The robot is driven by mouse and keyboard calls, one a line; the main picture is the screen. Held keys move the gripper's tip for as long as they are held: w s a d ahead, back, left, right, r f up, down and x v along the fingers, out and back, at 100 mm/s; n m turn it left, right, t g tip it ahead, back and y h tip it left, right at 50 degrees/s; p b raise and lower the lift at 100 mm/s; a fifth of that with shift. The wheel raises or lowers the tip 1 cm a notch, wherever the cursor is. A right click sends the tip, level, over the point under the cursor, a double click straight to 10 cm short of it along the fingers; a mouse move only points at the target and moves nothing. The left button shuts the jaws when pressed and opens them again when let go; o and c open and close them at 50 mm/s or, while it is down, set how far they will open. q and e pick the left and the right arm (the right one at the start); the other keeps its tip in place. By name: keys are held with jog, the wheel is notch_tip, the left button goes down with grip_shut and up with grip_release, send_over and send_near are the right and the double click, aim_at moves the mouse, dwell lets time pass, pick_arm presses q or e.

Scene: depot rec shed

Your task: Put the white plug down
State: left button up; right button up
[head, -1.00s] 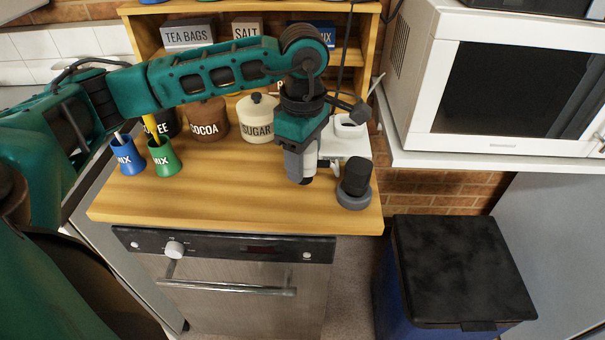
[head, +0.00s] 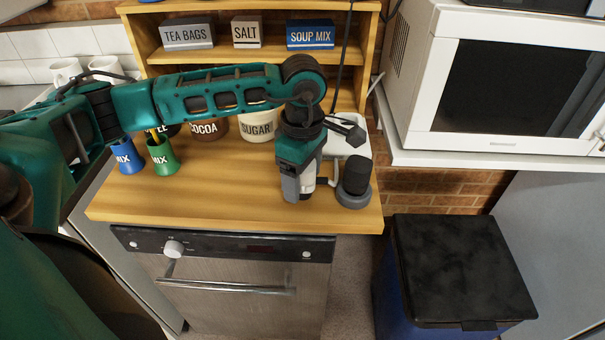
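My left gripper (head: 298,192) points down over the front right part of the wooden counter (head: 200,205), low and close to its top. A pale, whitish piece shows at the right side of its grey fingers. I cannot tell whether this is the white plug or part of the gripper. The fingertips are seen from above and partly hide each other, so their gap cannot be made out. No white plug shows clearly anywhere else on the counter. My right gripper is not in view.
A black cylinder on a round grey base (head: 354,185) stands just right of the gripper. A white object (head: 352,142) is behind it. The sugar jar (head: 257,124), cocoa jar (head: 207,129), green cup (head: 162,157) and blue cup (head: 127,157) stand farther back and left. Counter between is clear.

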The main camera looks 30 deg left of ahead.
pick_arm(q)
notch_tip(320, 180, up, 12)
jog(key=shift+r, duration=0.2)
dwell(0.5)
jog(key=shift+s+f, duration=0.1)
dwell(0.4)
